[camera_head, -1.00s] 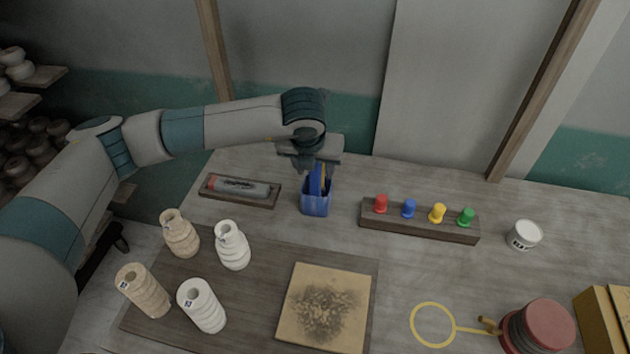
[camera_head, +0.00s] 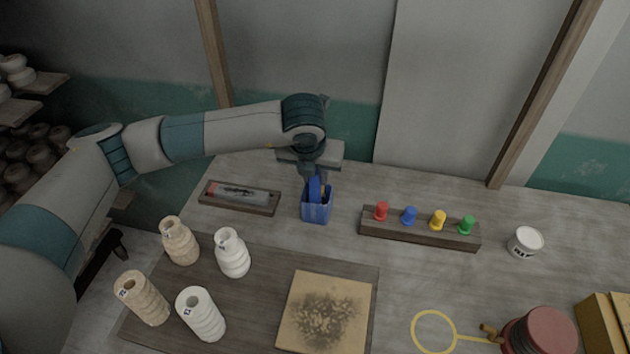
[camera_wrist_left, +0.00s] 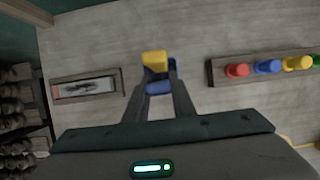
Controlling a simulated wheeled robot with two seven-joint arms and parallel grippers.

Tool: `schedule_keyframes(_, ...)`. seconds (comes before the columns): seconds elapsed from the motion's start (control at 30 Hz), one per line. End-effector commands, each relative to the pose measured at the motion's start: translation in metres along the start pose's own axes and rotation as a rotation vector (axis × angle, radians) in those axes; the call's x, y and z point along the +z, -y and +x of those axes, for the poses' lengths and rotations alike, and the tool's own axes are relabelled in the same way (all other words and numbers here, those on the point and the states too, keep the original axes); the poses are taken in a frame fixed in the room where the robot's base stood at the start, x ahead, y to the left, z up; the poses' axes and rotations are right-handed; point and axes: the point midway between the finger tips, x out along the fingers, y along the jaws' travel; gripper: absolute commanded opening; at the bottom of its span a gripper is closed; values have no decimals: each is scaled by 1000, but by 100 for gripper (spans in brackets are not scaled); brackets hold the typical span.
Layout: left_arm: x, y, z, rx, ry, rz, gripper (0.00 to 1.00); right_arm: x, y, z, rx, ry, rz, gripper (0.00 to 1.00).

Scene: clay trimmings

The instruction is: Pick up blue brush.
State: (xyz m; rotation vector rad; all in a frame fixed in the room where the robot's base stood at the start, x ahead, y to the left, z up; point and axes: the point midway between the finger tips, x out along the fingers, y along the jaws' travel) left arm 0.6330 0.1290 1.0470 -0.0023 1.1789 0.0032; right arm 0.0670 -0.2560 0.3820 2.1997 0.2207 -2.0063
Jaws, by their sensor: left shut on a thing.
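A blue cup (camera_head: 316,211) stands at the back middle of the table. The blue brush (camera_head: 314,189) stands upright out of it, its lower part hidden inside the cup. My left gripper (camera_head: 314,172) is above the cup, pointing down, and is shut on the upper part of the blue brush. In the left wrist view, blue (camera_wrist_left: 159,88) shows between the two fingers, and a yellow item (camera_wrist_left: 154,59) shows just past it. The yellow item is mostly hidden in the head view. My right gripper is not in view.
Left of the cup lies a shallow wooden tray (camera_head: 268,208). To the right is a wooden rack (camera_head: 420,234) with red, blue, yellow and green pegs. Several ribbed bottles (camera_head: 232,253) and a tan board (camera_head: 295,335) are nearer. The wall is close behind the cup.

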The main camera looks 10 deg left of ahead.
Motion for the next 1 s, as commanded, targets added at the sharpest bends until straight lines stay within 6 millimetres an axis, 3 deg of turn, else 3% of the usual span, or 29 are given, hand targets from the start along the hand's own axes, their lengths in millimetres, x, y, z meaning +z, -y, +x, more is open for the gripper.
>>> schedule_keyframes(0.17,6,1,-12,-2,4,0,0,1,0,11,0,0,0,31)
schedule_keyframes(0.6,32,1,-75,-1,4,0,0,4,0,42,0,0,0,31)
schedule_keyframes(0.8,37,0,-89,0,1,0,0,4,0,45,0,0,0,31)
schedule_keyframes(1.0,37,0,-90,0,0,0,0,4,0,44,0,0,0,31)
